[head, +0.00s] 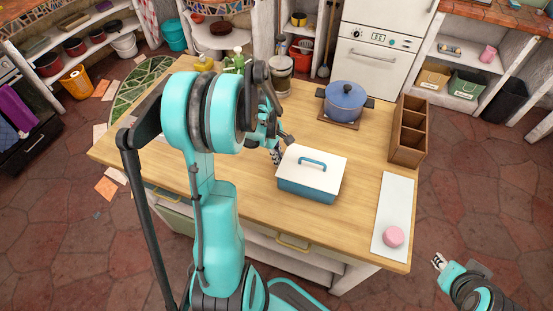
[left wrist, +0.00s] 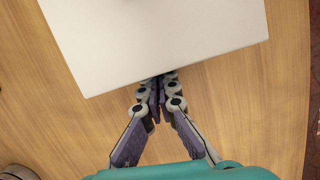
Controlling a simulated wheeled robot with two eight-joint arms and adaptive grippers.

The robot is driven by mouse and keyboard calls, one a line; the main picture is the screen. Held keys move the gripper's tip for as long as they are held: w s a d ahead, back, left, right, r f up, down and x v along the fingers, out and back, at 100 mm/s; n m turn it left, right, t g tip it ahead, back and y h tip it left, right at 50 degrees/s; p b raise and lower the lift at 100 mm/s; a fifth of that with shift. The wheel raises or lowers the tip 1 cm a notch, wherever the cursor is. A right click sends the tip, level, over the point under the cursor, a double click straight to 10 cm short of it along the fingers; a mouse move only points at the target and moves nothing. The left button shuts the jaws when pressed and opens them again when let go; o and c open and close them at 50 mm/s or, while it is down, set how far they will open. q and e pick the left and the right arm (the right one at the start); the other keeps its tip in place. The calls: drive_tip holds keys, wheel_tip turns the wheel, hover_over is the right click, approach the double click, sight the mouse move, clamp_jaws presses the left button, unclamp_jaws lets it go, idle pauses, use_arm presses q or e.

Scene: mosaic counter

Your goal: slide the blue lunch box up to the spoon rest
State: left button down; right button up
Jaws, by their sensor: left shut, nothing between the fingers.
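The blue lunch box (head: 308,187) has a white lid and a blue handle. It sits on the wooden counter, right of my left gripper (head: 277,155). In the left wrist view its white lid (left wrist: 150,35) fills the top. My left gripper (left wrist: 162,78) is shut and empty, with its tips at the lid's near edge; I cannot tell whether they touch. My right gripper (head: 438,261) is off the counter at the lower right, and its fingers are too small to judge. I cannot make out a spoon rest for certain; my left arm hides part of the counter.
A blue pot (head: 345,97) stands on a wooden trivet behind the box. A wooden divided organizer (head: 408,138) stands at the right edge. A pale mat (head: 396,196) with a pink round item (head: 393,237) lies front right. A glass jar (head: 280,75) stands at the back.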

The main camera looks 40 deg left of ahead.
use_arm(q)
drive_tip(key=d, duration=0.3)
drive_tip(key=w+d, duration=0.1)
drive_tip(key=d, duration=0.3)
drive_tip(key=w+d+b, duration=0.1)
drive_tip(key=d, duration=0.2)
drive_tip(key=shift+d, duration=0.25)
